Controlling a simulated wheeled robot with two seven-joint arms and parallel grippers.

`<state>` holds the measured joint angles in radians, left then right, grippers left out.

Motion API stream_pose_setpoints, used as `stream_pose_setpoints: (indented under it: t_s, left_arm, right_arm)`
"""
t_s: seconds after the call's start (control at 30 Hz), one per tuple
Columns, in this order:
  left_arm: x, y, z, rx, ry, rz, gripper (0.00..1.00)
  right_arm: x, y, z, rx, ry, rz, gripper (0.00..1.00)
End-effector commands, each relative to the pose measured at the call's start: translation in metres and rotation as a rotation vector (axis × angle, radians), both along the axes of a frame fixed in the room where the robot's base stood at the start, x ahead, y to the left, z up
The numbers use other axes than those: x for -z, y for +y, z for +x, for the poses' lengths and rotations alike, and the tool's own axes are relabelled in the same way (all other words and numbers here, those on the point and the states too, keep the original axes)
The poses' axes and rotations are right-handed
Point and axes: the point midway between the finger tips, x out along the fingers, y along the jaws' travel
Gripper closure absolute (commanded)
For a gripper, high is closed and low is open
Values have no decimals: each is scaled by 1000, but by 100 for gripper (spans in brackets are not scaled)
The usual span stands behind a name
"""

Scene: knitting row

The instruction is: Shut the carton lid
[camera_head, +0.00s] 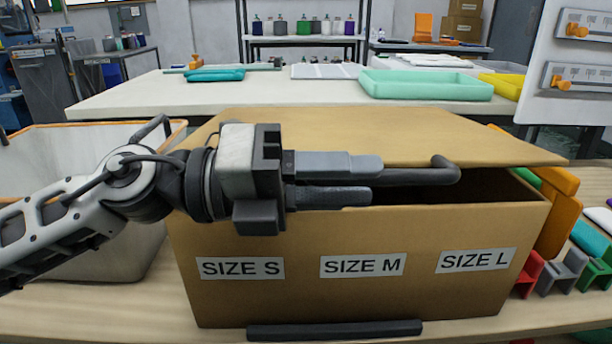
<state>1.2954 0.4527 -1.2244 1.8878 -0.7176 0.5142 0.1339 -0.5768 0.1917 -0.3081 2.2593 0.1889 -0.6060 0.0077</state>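The brown carton (300,293) stands on the near table, with labels SIZE S, SIZE M and SIZE L on its front. Its lid (340,130) is partly raised, and a dark gap shows under its front edge at the right. A dark bar handle (420,176) runs along the lid's front edge. My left gripper (376,184) reaches in from the left, in front of the carton's upper part. Its two fingers lie close together, above and below the handle, and appear shut on it. The handle's left part is hidden by the gripper. My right gripper is not in view.
An open pale bin (120,262) stands left of the carton. Orange, red, grey and green pieces (562,270) crowd its right side. A dark bar (335,330) lies at its front foot. Behind, a white table (300,95) holds a mint tray (425,85).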

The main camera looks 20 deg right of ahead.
Motion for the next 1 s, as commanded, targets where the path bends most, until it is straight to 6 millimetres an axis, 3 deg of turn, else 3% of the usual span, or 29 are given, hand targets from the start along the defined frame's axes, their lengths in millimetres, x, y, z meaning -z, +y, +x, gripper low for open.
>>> stream_pose_setpoints:
  t_s: [0.27, 0.8, 1.0]
  left_arm:
    - [1, 11, 4, -5, 4, 0, 64]
    - [0, 126, 30, -4, 2, 0, 64]
    - [0, 150, 35, -1, 1, 1, 64]
  right_arm:
    - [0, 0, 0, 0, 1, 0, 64]
    - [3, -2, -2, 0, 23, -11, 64]
    - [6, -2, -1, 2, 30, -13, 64]
